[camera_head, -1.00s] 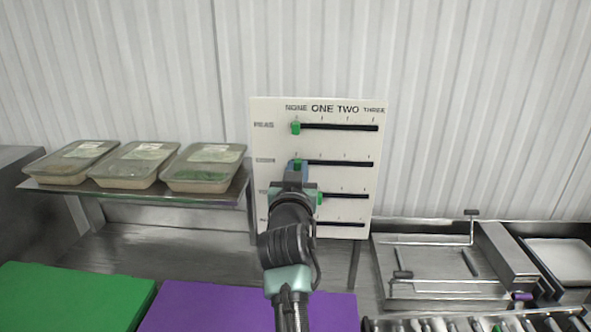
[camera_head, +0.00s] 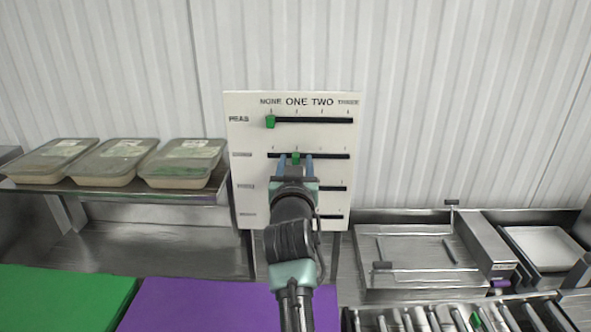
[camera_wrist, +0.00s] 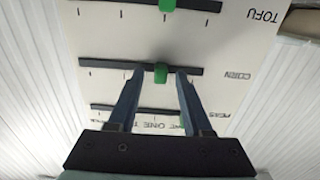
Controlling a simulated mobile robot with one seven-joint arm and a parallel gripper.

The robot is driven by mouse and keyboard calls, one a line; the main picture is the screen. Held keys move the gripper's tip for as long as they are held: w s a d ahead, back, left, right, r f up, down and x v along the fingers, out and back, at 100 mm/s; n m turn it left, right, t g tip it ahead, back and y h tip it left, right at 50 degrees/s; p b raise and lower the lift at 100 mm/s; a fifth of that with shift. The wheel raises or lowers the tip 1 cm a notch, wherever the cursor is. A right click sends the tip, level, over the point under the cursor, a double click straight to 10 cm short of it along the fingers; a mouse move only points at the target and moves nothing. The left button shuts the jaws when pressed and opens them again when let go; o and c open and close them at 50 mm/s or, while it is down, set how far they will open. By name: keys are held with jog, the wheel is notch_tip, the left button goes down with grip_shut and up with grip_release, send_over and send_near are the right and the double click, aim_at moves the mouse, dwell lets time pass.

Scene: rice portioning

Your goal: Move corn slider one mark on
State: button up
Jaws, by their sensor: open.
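The white slider board (camera_head: 340,108) stands upright, with rows labelled peas, corn, tofu and one more. The green corn slider (camera_head: 296,158) sits on its black track at about the ONE mark; it also shows in the wrist view (camera_wrist: 160,73). My gripper (camera_head: 296,160) is open, with one blue finger on each side of the corn slider. In the wrist view, my gripper (camera_wrist: 160,78) shows gaps between the slider and both fingers. The peas slider (camera_head: 270,121) is at NONE. The tofu slider (camera_wrist: 167,5) is at about ONE in the wrist view.
Three lidded trays (camera_head: 182,163) stand on a metal shelf at the left. A green board (camera_head: 60,295) and a purple board (camera_head: 215,305) lie in front. A metal frame unit (camera_head: 410,250) and a roller conveyor (camera_head: 440,318) are at the right.

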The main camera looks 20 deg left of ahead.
jog(key=b+v, duration=0.3)
jog(key=v, duration=1)
jog(key=shift+d, duration=0.15)
jog(key=shift+w+r, duration=0.1)
jog(key=shift+r, duration=0.05)
jog(key=s+d+r+m+t+h, duration=0.1)
jog(key=s+d+r+t, duration=0.2)
jog(key=r, duration=0.6)
jog(key=s+d+r+m+t+h, duration=0.1)
jog(key=s+d+r+t+h, duration=0.1)
jog(key=s+d+r, duration=0.5)
jog(key=s+d+r+m+t+h, duration=0.1)
jog(key=s+d+r+t, duration=0.3)
jog(key=s+r, duration=0.4)
notch_tip(320, 180, up, 4)
jog(key=shift+d+f+t+h, duration=0.25)
jog(key=shift+d+t+h, duration=0.15)
jog(key=shift+t+h, duration=0.1)
dwell(0.4)
